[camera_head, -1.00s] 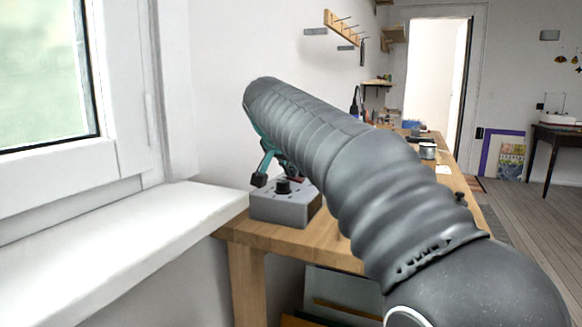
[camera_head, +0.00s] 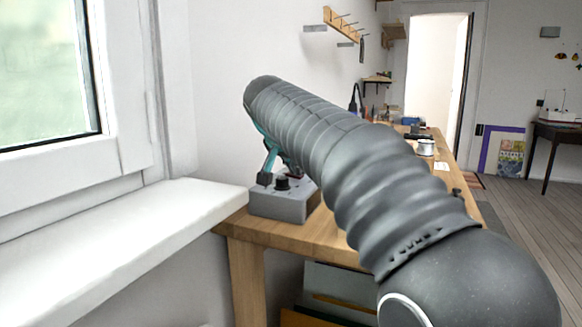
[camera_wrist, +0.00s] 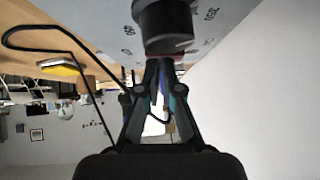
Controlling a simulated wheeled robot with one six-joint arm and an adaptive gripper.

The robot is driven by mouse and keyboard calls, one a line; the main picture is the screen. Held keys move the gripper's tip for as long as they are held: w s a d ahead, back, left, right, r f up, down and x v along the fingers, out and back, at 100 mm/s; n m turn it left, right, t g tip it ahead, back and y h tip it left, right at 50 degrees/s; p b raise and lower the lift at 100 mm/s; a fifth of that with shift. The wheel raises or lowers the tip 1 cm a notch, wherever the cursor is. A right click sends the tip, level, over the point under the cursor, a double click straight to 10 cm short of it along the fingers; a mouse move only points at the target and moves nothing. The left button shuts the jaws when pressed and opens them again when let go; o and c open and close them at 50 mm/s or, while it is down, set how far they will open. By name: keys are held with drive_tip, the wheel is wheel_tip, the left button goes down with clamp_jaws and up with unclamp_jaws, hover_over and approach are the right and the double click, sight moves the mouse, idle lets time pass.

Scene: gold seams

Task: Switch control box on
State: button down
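The grey control box (camera_head: 278,208) stands on the near end of the wooden bench in the head view, with a black knob (camera_head: 282,184) on top. In the wrist view, the box's labelled face (camera_wrist: 95,30) fills the top and its dark knob (camera_wrist: 165,25) is just beyond my fingertips. My gripper (camera_head: 264,180) is at the knob's left in the head view, mostly hidden behind my arm. In the wrist view my gripper (camera_wrist: 162,62) has its fingertips together, holding nothing that I can see. I cannot tell whether they touch the knob. A bit of red shows by the fingertips.
A white window sill (camera_head: 130,240) borders the box on the left. The wooden bench (camera_head: 300,240) runs back along the wall, with a tin (camera_head: 426,147) and small items further along. A black cable (camera_wrist: 60,30) loops at the left in the wrist view.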

idle(0.3)
drive_tip(key=r+p, duration=0.2)
drive_tip(key=r, duration=0.1)
drive_tip(key=r+p, duration=0.2)
drive_tip(key=shift+s+d, duration=0.15)
drive_tip(key=shift+d, duration=0.2)
drive_tip(key=b+v, duration=0.1)
drive_tip(key=v, duration=0.8)
drive_tip(key=shift+s+f, duration=0.25)
drive_tip(key=shift+s, duration=0.2)
drive_tip(key=shift+w+a+r+y+b, duration=0.15)
drive_tip(key=shift+w+a+y+b, duration=0.3)
drive_tip(key=shift+b, duration=0.65)
drive_tip(key=shift+s, duration=0.1)
